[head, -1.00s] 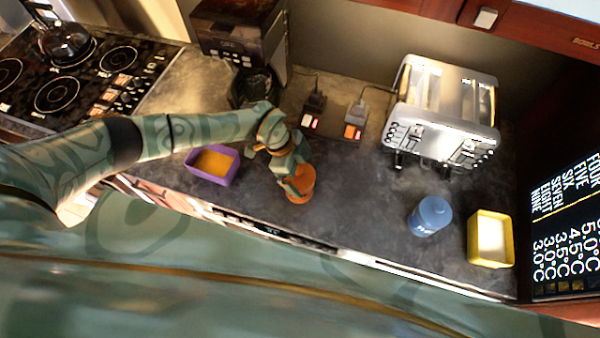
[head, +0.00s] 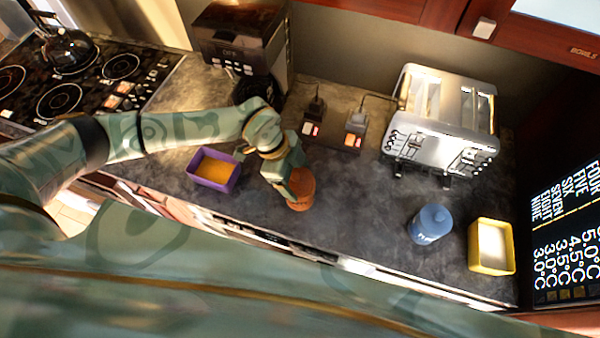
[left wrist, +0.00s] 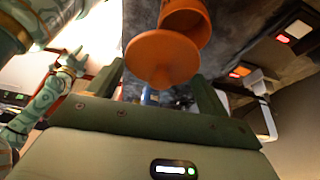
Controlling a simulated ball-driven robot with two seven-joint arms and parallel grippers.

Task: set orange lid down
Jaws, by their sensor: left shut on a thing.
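My left gripper (head: 292,183) is at the orange jar (head: 303,199) on the dark counter and partly covers it. In the left wrist view the round orange lid (left wrist: 162,58) shows between the two fingers of my left gripper (left wrist: 163,88), which is shut on it. The orange jar (left wrist: 196,22) shows just behind the lid, and I cannot tell whether they touch. A patterned arm of mine with a small end (left wrist: 75,62) shows at the left of the wrist view; its jaw state is unclear.
A purple box (head: 214,171) with orange contents stands left of the gripper. A blue jar (head: 430,224) and a yellow box (head: 491,246) stand to the right. A toaster (head: 441,122) and sockets stand behind. Counter between the orange and blue jars is clear.

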